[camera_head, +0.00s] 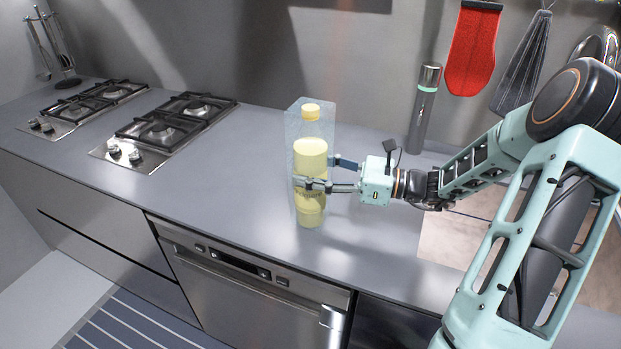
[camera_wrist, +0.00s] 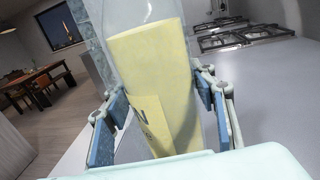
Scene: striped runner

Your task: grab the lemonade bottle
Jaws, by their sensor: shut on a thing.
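The lemonade bottle (camera_head: 311,160) is clear with a yellow cap and a pale yellow label or filling. It is upright at the counter, left of my arm. My gripper (camera_head: 322,174) reaches it from the right, with one finger on its near side and one toward its far side. In the wrist view the bottle (camera_wrist: 155,85) fills the space between the two blue finger pads, and my gripper (camera_wrist: 160,118) is shut on it. Whether the bottle's base touches the counter is hard to tell.
The grey counter (camera_head: 235,170) is clear around the bottle. Two gas hobs, one of them nearer (camera_head: 165,132), lie to the left. A dark cylinder (camera_head: 424,108) stands behind on the right. A red mitt (camera_head: 473,50) hangs on the wall. A dishwasher (camera_head: 240,285) is below.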

